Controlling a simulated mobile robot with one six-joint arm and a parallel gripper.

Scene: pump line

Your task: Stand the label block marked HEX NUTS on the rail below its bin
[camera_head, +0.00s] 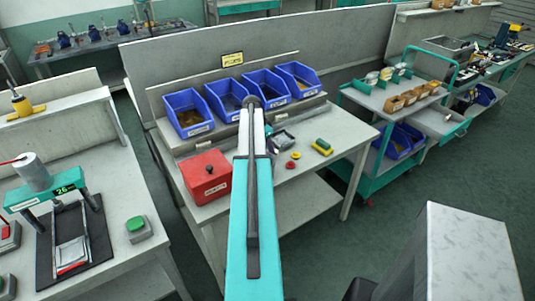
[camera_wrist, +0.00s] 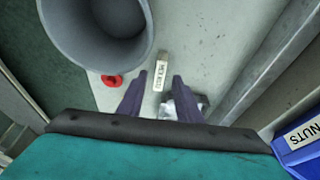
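A small pale label block (camera_wrist: 161,74) lies on the grey bench in the wrist view. Its lettering is small and looks like HEX NUTS. My gripper (camera_wrist: 160,80) is open, with its two dark fingers on either side of the block and gaps showing at both sides. I cannot tell how high the fingertips are above the bench. In the head view my arm hides the fingertips and the block. A blue bin (camera_wrist: 306,152) at lower right of the wrist view shows NUTS on its label; the rest is cut off. A grey rail (camera_wrist: 267,74) runs diagonally beside it.
Several blue bins (camera_head: 188,113) stand in a row at the bench's back. A red box (camera_head: 207,177) sits left of my arm. The bench's right front is clear.

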